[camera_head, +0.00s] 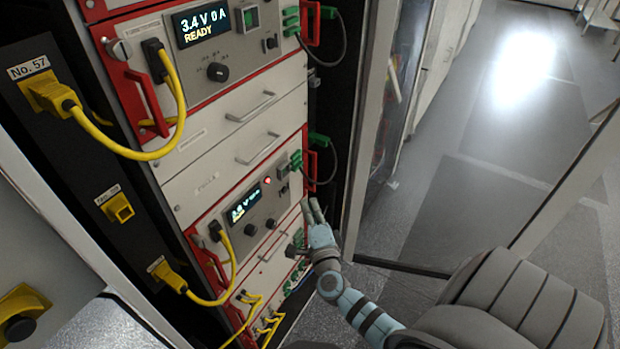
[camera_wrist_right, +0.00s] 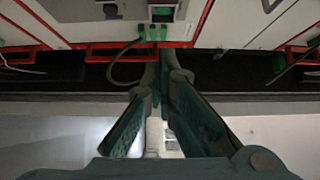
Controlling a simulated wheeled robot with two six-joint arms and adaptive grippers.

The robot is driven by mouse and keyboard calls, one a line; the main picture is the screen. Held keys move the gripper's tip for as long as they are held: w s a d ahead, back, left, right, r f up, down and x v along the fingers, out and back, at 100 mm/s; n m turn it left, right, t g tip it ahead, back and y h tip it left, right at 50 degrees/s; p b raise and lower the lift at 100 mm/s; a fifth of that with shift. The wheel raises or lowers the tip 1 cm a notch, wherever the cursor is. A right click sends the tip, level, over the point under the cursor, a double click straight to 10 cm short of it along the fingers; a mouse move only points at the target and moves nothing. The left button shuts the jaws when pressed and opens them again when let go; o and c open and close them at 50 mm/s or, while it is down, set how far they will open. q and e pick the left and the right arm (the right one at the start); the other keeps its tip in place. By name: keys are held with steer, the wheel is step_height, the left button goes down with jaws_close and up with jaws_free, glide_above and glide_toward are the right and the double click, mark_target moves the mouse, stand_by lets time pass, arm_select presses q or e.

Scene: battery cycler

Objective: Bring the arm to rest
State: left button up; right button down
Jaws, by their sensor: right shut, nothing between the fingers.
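My right gripper (camera_head: 312,211) reaches up from the lower right in the head view, its fingertips beside the right edge of the lower cycler unit (camera_head: 262,213). In the right wrist view my right gripper (camera_wrist_right: 164,68) points toward the red-framed rack front, with its fingers together and nothing held. Whether the tips touch the unit cannot be told. My left gripper is not in view.
The upper unit (camera_head: 217,70) reads 3.4 V 0 A READY. Yellow cables (camera_head: 180,105) hang at its left, and green plugs with a dark cable (camera_head: 338,50) at its right. A cabinet door frame (camera_head: 365,130) stands right of the rack; open floor (camera_head: 500,170) lies beyond.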

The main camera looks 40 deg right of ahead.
stand_by(0.7)
steer(key=s+a+f+n+g+y, duration=0.2)
steer(key=s+a+f+n, duration=0.1)
steer(key=f+n, duration=0.4)
steer(key=s+a+f+n+g+y, duration=0.2)
steer(key=s+f+n+y, duration=0.15)
steer(key=f, duration=0.55)
steer(key=s+a+f+n+g+y, duration=0.2)
steer(key=s+a+f+n, duration=0.1)
steer(key=f+n, duration=0.4)
steer(key=s+f+n+g, duration=0.2)
steer(key=s+f, duration=0.3)
steer(key=s, duration=0.5)
steer(key=s+a+f+n+g, duration=0.1)
steer(key=s+f+g, duration=0.3)
steer(key=s, duration=0.7)
steer(key=s+a+f+n+g, duration=0.1)
steer(key=s+f+n+g, duration=0.1)
steer(key=s+f, duration=0.5)
steer(key=s+n+b, duration=0.1)
steer(key=s, duration=0.2)
steer(key=shift+s+g, duration=0.15)
steer(key=shift+g, duration=0.25)
steer(key=shift+d, duration=0.1)
